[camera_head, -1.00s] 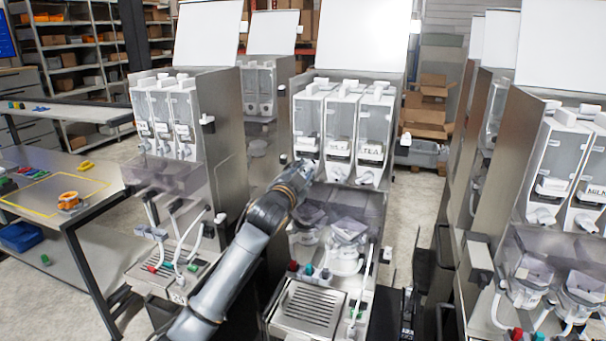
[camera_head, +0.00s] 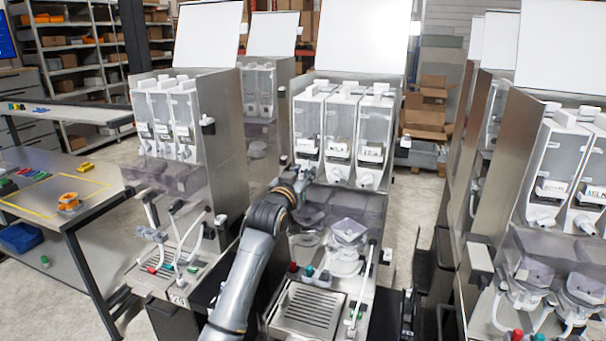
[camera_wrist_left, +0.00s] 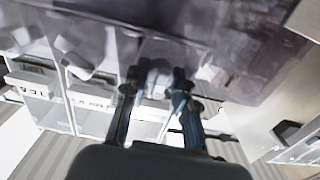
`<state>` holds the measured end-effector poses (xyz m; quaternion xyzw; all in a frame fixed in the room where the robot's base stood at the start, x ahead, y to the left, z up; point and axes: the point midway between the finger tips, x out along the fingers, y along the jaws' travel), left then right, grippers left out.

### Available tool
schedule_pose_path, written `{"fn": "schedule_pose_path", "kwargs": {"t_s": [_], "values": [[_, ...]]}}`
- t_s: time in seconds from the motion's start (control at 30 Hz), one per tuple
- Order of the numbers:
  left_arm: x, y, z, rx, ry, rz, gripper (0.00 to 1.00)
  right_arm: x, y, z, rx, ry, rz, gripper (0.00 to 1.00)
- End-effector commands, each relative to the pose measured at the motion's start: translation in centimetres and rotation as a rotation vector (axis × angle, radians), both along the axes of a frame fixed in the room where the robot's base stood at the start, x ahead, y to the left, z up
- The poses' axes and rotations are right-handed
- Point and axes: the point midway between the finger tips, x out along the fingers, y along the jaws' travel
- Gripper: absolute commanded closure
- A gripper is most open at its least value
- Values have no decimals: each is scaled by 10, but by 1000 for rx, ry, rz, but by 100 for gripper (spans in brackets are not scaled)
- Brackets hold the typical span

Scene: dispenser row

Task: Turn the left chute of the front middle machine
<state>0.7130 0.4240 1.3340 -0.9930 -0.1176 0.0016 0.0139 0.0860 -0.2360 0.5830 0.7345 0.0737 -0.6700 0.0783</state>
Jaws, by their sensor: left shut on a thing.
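The front middle machine (camera_head: 378,215) stands at the centre of the head view, with three clear canisters side by side. Its left canister (camera_head: 308,120) is above my left gripper (camera_head: 303,170), which hides the left chute there. In the left wrist view, my left gripper (camera_wrist_left: 157,88) is shut on the pale left chute (camera_wrist_left: 157,72), which shows between the fingers. The middle chute (camera_head: 337,173) and right chute (camera_head: 368,182) point down, free of the gripper. The middle one seems to be the white spout beside the fingers in the wrist view (camera_wrist_left: 82,57). My right gripper is out of view.
A smoky transparent cover (camera_head: 365,208) and mixing bowls (camera_head: 348,235) lie just below the chutes. Another dispenser (camera_head: 225,150) stands close on the left, and more machines (camera_head: 510,190) on the right. A worktable (camera_head: 60,180) is at the far left.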

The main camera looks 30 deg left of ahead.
Motion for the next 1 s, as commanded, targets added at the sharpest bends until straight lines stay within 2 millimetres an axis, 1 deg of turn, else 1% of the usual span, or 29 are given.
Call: {"fn": "schedule_pose_path", "kwargs": {"t_s": [0.2,0.57,0.6,0.87,1.0], "values": [[0,0,-1,-28,-4,-1,100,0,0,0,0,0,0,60],[0,0,-1,-29,-5,0,100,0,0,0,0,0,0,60],[0,0,-1,-29,-5,0,66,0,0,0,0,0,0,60],[0,0,-1,-27,-6,0,66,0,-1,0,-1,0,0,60],[-5,-1,-1,-27,-6,0,66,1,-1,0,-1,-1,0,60]]}}
